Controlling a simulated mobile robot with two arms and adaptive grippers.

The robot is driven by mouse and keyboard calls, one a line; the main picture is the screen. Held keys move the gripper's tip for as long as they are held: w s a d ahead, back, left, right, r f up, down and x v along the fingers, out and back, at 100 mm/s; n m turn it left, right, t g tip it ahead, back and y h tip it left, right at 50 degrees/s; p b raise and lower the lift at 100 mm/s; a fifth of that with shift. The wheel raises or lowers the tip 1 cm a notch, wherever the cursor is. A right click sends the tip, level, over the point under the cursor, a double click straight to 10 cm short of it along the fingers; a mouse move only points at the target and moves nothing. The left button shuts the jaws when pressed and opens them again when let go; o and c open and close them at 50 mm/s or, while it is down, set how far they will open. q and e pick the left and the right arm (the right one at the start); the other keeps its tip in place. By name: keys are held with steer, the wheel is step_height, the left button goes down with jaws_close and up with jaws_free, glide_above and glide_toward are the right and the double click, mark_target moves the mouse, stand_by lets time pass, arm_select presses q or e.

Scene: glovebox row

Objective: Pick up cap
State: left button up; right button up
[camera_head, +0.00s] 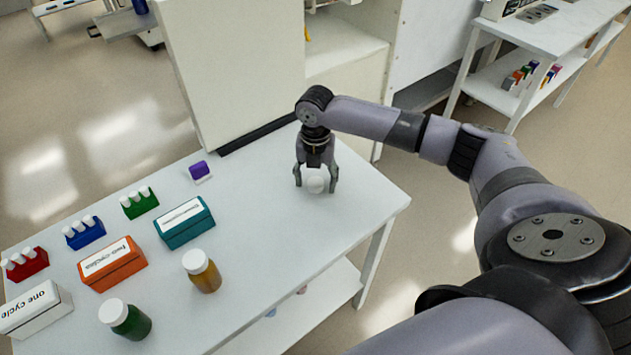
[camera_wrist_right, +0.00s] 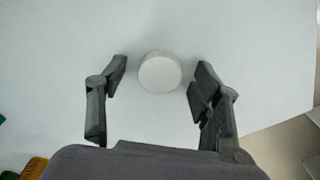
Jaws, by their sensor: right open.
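A round white cap (camera_head: 316,185) lies on the white table near its right end. It also shows in the right wrist view (camera_wrist_right: 160,72), between and slightly beyond the fingertips. My right gripper (camera_head: 316,184) points down over the cap with its fingers open, one on each side. In the right wrist view my right gripper (camera_wrist_right: 158,75) shows a gap between each finger and the cap. My left gripper is not in view.
An amber bottle (camera_head: 202,271) and a green bottle (camera_head: 125,319), both white-topped, stand at the front. Teal (camera_head: 184,223), orange (camera_head: 113,264) and white (camera_head: 36,309) boxes stand left, with small vial racks (camera_head: 140,203) behind. Table around the cap is clear.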

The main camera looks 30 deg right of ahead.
steer(key=shift+c, duration=0.6)
steer(key=c, duration=0.8)
steer(key=shift+r, duration=0.1)
